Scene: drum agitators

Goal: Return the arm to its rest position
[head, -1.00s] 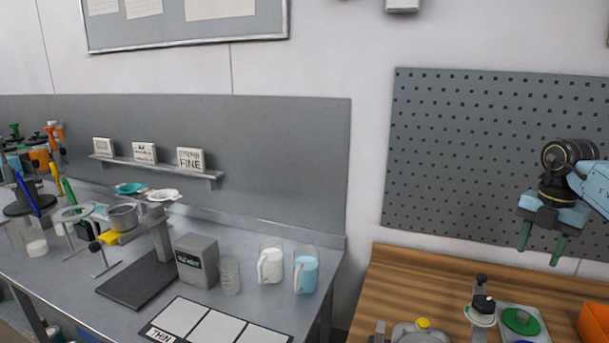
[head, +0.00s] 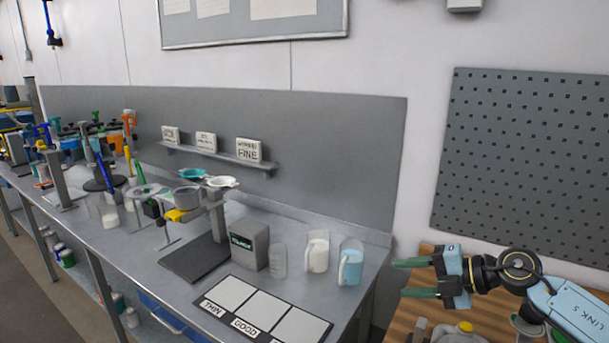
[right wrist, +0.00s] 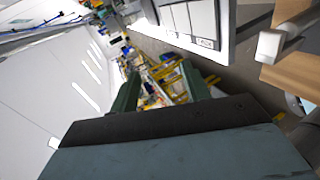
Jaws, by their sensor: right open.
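My right gripper (head: 415,278) is at the lower right of the head view, above the wooden bench and to the right of the jugs. Its green fingers point left and are apart, with nothing between them. In the right wrist view the two fingers (right wrist: 160,92) also stand apart and empty, with a distant blurred floor area beyond them. My left gripper is in neither view.
A grey metal bench (head: 110,238) holds a stand, a grey box (head: 249,245), a white jug (head: 317,252), a blue jug (head: 350,263) and a labelled mat (head: 262,315). A wooden bench (head: 398,318) stands at lower right below a pegboard (head: 530,160).

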